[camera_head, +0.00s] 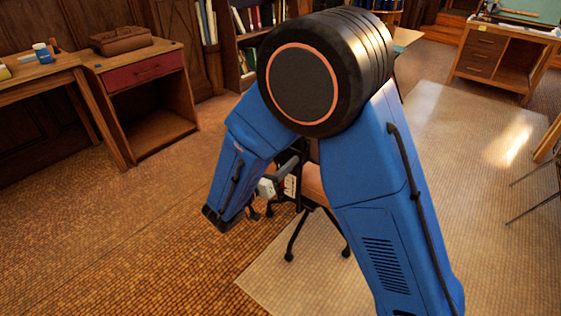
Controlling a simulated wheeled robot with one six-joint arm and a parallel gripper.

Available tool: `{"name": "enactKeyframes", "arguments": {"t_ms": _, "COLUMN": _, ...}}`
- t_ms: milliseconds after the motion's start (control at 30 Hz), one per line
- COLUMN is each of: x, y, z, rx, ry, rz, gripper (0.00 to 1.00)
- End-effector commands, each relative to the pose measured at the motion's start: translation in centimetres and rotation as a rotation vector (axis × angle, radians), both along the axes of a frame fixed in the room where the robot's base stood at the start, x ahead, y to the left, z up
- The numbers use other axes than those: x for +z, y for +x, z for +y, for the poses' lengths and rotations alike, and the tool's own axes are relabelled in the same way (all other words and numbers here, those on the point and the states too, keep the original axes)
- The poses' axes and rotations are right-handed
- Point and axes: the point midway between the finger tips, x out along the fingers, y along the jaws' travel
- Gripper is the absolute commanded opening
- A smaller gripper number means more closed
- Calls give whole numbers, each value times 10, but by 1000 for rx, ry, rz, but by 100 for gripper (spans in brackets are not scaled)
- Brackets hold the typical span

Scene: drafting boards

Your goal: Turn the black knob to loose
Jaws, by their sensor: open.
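My blue arm, with its big black elbow, fills the middle of the view and hides much of what is behind it. My gripper (268,187) seems to show only as a small grey part beside the lower end of the left arm link, close to an office chair (313,188). It is open, and I see nothing held in it. The chair has a brown-orange seat and a black wheeled base. A small pale plate with dark marks (290,186) shows beside the gripper. I cannot make out the black knob or its setting; my arm may hide it.
A wooden desk with a red drawer (148,72) and a brown bag (121,40) stands at the left, next to another table (42,73). A drawer desk (503,57) stands at the back right. A pale rug (455,190) lies at the right. Floor at the front left is clear.

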Motion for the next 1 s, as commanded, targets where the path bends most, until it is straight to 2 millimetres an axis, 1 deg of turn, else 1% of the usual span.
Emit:
{"name": "enactKeyframes", "arguments": {"t_ms": 200, "x": 0, "y": 0, "z": 0, "rx": 0, "ry": 0, "rz": 0, "gripper": 58}}
{"name": "enactKeyframes", "arguments": {"t_ms": 367, "x": 0, "y": 0, "z": 0, "rx": 0, "ry": 0, "rz": 0, "gripper": 20}}
{"name": "enactKeyframes", "arguments": {"t_ms": 400, "x": 0, "y": 0, "z": 0, "rx": -1, "ry": 0, "rz": 0, "gripper": 17}}
{"name": "enactKeyframes", "arguments": {"t_ms": 767, "x": 0, "y": 0, "z": 0, "rx": -1, "ry": -41, "rz": 29, "gripper": 17}}
{"name": "enactKeyframes", "arguments": {"t_ms": 1000, "x": 0, "y": 0, "z": 0, "rx": -1, "ry": -163, "rz": 115, "gripper": 17}}
